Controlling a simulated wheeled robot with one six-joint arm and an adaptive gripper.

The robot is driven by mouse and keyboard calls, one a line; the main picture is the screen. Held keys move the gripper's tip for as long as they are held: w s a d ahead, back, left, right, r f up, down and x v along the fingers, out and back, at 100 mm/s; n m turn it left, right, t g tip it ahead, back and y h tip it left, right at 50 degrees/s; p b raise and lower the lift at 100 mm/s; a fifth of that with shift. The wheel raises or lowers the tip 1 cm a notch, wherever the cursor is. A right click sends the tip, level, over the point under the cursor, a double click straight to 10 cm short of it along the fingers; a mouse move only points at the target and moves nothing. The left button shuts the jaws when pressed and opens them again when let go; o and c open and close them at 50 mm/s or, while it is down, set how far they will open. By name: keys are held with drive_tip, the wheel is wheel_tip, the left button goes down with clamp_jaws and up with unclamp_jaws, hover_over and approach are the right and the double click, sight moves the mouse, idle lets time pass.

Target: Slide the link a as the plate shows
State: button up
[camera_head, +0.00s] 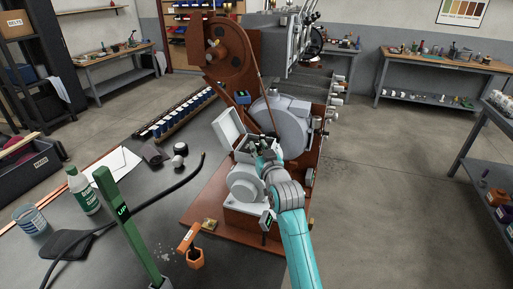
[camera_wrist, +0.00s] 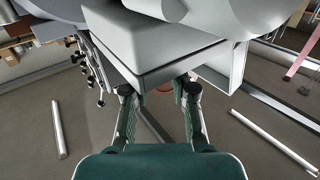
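The brown sample roaster (camera_head: 228,55) with its belt wheel and grey motor (camera_head: 283,122) stands on a reddish base plate. My gripper (camera_head: 262,150) is at the grey housing in the middle of the machine, and its fingertips are hard to make out in the head view. In the wrist view my gripper (camera_wrist: 158,98) has its two fingers apart with nothing held between them. A grey box-shaped housing (camera_wrist: 150,50) is just beyond the fingertips. I cannot tell which part is link a. A small dark plate (camera_head: 243,97) is on the machine, too small to read.
A green post marked UP (camera_head: 128,220) stands on the dark bench at front left. Open floor (camera_head: 385,200) lies to the right.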

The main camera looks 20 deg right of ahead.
drive_tip(key=o, duration=0.3)
drive_tip(key=shift+d, duration=0.1)
drive_tip(key=shift+s, duration=0.1)
drive_tip(key=s, duration=1.2)
drive_tip(key=s+a+f+g, duration=0.1)
drive_tip(key=s+f, duration=0.8)
drive_tip(key=s, duration=0.3)
drive_tip(key=s+a+f, duration=0.1)
drive_tip(key=s+f, duration=0.8)
drive_tip(key=s, duration=1.1)
drive_tip(key=s+g, duration=0.1)
drive_tip(key=s, duration=0.9)
drive_tip(key=s+a+r+g, duration=0.1)
drive_tip(key=s, duration=0.8)
drive_tip(key=shift+s+r, duration=0.1)
drive_tip(key=shift+s, duration=0.25)
